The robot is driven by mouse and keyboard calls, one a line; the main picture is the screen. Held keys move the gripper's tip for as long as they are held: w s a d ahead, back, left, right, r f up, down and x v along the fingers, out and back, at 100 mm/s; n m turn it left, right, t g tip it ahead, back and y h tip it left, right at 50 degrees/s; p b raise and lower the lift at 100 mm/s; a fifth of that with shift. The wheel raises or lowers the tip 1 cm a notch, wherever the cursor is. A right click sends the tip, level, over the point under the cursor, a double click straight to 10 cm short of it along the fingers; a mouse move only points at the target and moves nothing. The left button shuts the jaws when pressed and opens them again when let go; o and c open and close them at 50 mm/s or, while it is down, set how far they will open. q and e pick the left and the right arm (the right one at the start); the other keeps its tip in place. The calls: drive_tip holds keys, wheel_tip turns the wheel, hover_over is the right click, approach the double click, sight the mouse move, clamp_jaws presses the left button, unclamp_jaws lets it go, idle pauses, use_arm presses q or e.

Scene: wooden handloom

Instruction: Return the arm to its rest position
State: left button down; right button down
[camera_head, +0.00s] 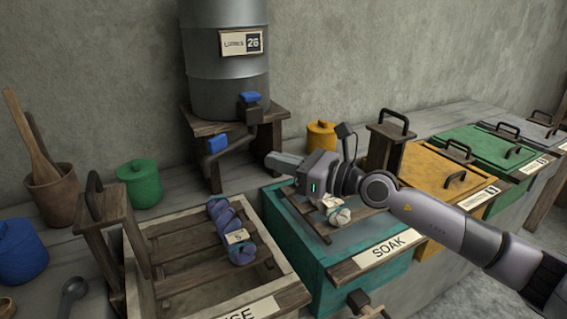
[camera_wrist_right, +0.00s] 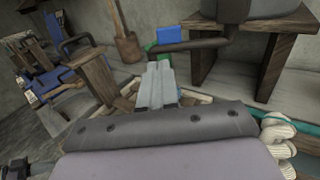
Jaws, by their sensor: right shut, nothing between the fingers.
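My right arm (camera_head: 430,222) reaches in from the lower right in the head view. Its gripper (camera_head: 272,160) is shut and empty, held above the back of the teal SOAK vat (camera_head: 290,237) and pointing left toward the tap. In the right wrist view the shut fingers (camera_wrist_right: 156,82) point away from the camera. A white tied bundle (camera_head: 338,213) lies on the slats of the SOAK vat below the wrist. Its pale folds also show at the right of the wrist view (camera_wrist_right: 278,135). My left gripper is not in view.
A metal drum (camera_head: 225,60) stands on a wooden stand (camera_head: 268,135), with a tap (camera_head: 250,105) close to the gripper. A wooden rinse box (camera_head: 190,290) holds a blue tied bundle (camera_head: 222,225). Yellow (camera_head: 430,175) and green (camera_head: 483,150) lidded vats stand right.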

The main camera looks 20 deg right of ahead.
drive_tip(key=shift+s+d, duration=0.15)
drive_tip(key=shift+s, duration=0.2)
drive_tip(key=s+d+f+n+g+h, duration=0.25)
drive_tip(key=s+f+n+h, duration=0.65)
drive_tip(key=n, duration=0.8)
drive_tip(key=s+d+f+n+g+h, duration=0.1)
drive_tip(key=s+f+n+g+h, duration=0.3)
drive_tip(key=s+f+n, duration=1)
drive_tip(key=s+a+f+g+y, duration=0.2)
drive_tip(key=s+a+f+g, duration=0.15)
drive_tip(key=s, duration=0.45)
drive_tip(key=w+a+r+t+y+p, duration=0.1)
drive_tip(key=w+t+p, duration=0.4)
drive_tip(key=p, duration=0.5)
drive_tip(key=shift+w+a+t+y, duration=0.15)
drive_tip(key=shift+a+t+y, duration=0.45)
drive_tip(key=shift+a, duration=0.55)
